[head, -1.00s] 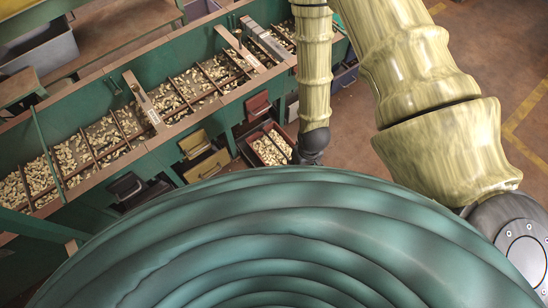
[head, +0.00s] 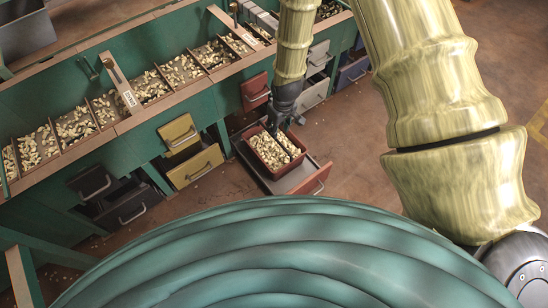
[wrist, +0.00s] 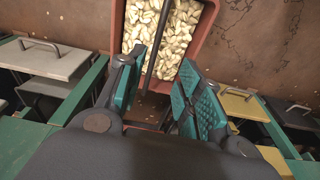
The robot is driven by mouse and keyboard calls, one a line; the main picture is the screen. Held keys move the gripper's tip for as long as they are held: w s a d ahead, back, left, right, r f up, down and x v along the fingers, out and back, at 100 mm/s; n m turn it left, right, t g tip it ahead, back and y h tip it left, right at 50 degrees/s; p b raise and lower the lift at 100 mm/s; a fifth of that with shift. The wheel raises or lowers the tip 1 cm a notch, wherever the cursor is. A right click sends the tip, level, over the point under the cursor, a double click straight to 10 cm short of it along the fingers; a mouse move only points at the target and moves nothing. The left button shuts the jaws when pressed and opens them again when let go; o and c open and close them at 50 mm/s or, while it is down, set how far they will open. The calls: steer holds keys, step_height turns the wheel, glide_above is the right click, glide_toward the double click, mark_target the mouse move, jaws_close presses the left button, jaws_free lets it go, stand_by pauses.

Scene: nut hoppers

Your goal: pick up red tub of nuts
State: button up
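The red tub (head: 256,157) is full of pale nuts and sits in an open drawer with a red front (head: 314,181). In the head view my gripper (head: 287,122) is low at the tub's upper right end, its fingertips partly lost against the tub. In the wrist view my gripper (wrist: 160,92) is open, with teal pads apart. The tub (wrist: 203,38) lies ahead of and partly between the fingers, with a dark bar across its nuts. I cannot tell whether the fingers touch its wall.
A green bench with a divided nut trough (head: 113,72) runs behind. Yellow drawers (head: 195,167), dark drawers (head: 125,206) and a closed red drawer (head: 255,92) flank the open one. Grey drawers (head: 315,92) stand at right. The brown floor at right is mostly clear.

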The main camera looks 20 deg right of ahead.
steer(key=shift+w+f+b, duration=0.25)
steer(key=shift+w+b, duration=0.1)
steer(key=shift+w, duration=0.25)
steer(key=shift+w+f+b, duration=0.25)
steer(key=shift+w+b, duration=0.1)
steer(key=shift+w, duration=0.2)
steer(key=shift+f, duration=0.15)
steer(key=f, duration=0.1)
steer(key=f+b, duration=0.1)
steer(key=f, duration=0.1)
steer(key=f+b, duration=0.1)
steer(key=f, duration=0.1)
steer(key=shift+w+a+f, duration=0.1)
steer(key=shift+w+a, duration=0.05)
steer(key=shift+w, duration=0.25)
steer(key=shift+w+f+b, duration=0.1)
steer(key=shift+f+b, duration=1.75)
steer(key=shift+f, duration=0.7)
jaws_close()
steer(key=shift+r, duration=0.1)
